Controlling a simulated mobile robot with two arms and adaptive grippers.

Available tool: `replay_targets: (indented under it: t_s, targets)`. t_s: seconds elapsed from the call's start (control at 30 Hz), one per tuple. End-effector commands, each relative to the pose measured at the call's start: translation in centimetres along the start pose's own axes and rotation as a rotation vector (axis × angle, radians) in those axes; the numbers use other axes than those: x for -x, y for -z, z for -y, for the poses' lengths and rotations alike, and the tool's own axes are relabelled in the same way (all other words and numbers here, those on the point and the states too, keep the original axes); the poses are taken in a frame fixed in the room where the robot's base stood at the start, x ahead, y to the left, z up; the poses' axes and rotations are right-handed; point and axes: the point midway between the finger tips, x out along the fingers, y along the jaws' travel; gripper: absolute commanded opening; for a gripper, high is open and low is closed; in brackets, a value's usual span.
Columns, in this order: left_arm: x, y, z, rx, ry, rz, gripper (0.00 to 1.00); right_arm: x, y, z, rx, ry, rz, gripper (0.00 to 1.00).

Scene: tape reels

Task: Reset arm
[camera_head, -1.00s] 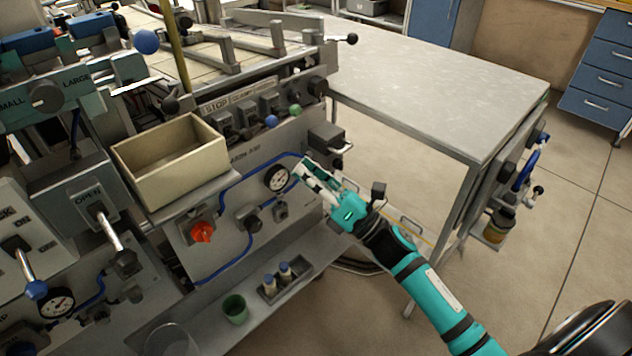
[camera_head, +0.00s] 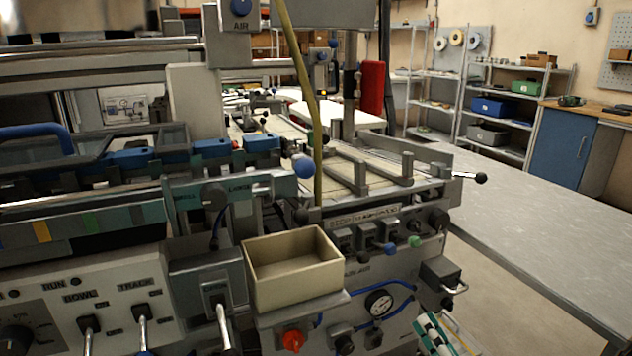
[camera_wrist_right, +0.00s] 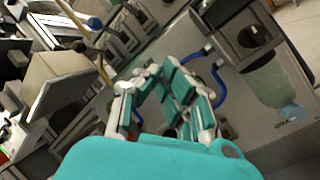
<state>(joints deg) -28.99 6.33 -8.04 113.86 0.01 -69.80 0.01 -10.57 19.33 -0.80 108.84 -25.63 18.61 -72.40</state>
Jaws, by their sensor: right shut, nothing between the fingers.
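My right gripper (camera_head: 430,322), teal and white, shows at the bottom edge of the head view, in front of the machine's grey panel and right of the round gauge (camera_head: 379,303). Most of my right arm is cut off below the frame. In the right wrist view its linked fingers (camera_wrist_right: 155,70) come together at the tips with nothing between them. They are in front of the panel, and I cannot tell how far from it. My left gripper is in neither view.
An empty beige box (camera_head: 293,290) sits on a ledge of the machine, above a red knob (camera_head: 292,340). A latch with a handle (camera_head: 441,280) sticks out near my right gripper. A grey table (camera_head: 540,240) stands at the right. Shelves (camera_head: 515,110) are behind.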

Motion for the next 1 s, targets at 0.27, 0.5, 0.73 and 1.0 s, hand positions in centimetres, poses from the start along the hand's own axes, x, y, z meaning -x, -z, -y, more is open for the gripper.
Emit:
replay_targets:
  t_s: [0.27, 0.5, 0.73, 1.0]
  targets:
    - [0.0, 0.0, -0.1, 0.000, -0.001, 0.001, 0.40, 10.4, 6.8, 13.7, -0.902, 0.721, 0.361, 0.00]
    - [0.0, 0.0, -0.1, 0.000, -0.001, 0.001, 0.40, 21.5, 14.9, 17.1, -1.357, 1.182, 0.743, 0.00]
    - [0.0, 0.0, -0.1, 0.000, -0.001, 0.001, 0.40, 28.9, 20.1, 16.1, -1.532, 1.461, 1.034, 0.00]
    - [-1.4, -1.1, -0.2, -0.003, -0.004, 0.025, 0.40, 33.1, 22.9, 15.9, -1.564, 1.607, 1.187, 0.00]
